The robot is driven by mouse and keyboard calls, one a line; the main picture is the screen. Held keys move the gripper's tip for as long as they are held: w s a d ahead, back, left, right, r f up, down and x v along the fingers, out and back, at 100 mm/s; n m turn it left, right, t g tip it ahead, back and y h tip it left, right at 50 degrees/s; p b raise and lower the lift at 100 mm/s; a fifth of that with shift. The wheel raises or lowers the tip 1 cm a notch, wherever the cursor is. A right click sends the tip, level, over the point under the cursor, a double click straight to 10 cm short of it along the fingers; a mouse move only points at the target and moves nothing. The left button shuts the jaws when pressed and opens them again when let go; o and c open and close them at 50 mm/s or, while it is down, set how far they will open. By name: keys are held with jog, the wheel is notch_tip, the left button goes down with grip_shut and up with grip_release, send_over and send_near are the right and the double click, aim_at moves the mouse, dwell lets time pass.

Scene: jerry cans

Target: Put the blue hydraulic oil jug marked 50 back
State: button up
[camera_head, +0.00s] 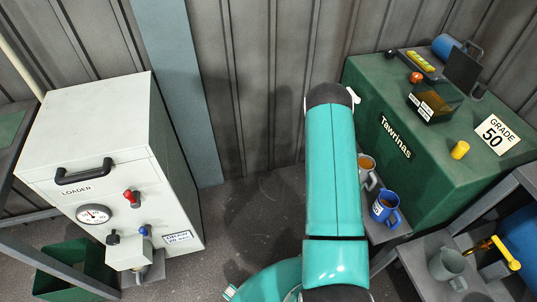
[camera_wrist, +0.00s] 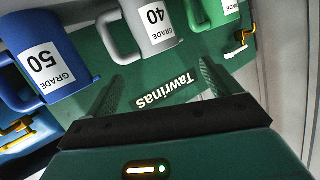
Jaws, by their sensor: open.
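The blue jug marked 50 (camera_head: 385,208) stands on a low ledge beside the green Tawrinas cabinet (camera_head: 432,150). It also shows at the left of the wrist view (camera_wrist: 62,62), its label upside down. My gripper (camera_wrist: 162,72) is open in the wrist view, with nothing between its fingers. Its fingers reach over the green Tawrinas face, below the grey jug marked 40 (camera_wrist: 152,30) in the picture and to the right of the blue jug. In the head view my teal arm hides the gripper. A white sign reading GRADE 50 (camera_head: 496,135) lies on the cabinet top.
A green jug (camera_wrist: 212,12) stands beside the grey one. Another grey jug (camera_head: 447,265) sits on a lower right platform, near a blue drum (camera_head: 522,235) with a yellow tap (camera_head: 506,252). A white loader (camera_head: 105,170) stands left. Open bin and loose items cover part of the cabinet top.

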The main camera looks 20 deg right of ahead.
jog(key=w+a+r+n+t+y, duration=0.1)
jog(key=w+a+r+y, duration=0.1)
jog(key=w+r, duration=0.3)
jog(key=w+a+r+t+y, duration=0.1)
jog(key=w+a+r, duration=0.2)
jog(key=w+r, duration=0.15)
jog(key=w+a+r+n+t+y, duration=0.1)
jog(key=w+a+r+n+y, duration=0.2)
jog(key=a+r, duration=0.55)
jog(key=w+a+r+n+t+y, duration=0.1)
jog(key=w+a+r+n+y, duration=0.2)
jog(key=a+r, duration=0.55)
jog(key=s+a+r+n+g+y, duration=0.1)
jog(key=s+a+r+n+y, duration=0.35)
jog(key=s+a+r, duration=0.6)
jog(key=s+a+r+n+g, duration=0.1)
jog(key=s+a+r+n, duration=0.1)
jog(key=s, duration=0.5)
jog(key=s+a+r+n+g, duration=0.1)
jog(key=s+a+r+n, duration=0.1)
jog(key=s+a+r, duration=0.2)
jog(key=s+r, duration=0.1)
jog(key=s, duration=0.2)
jog(key=shift+s+g, duration=0.3)
jog(key=shift+r+n, duration=0.1)
jog(key=shift+n, duration=0.15)
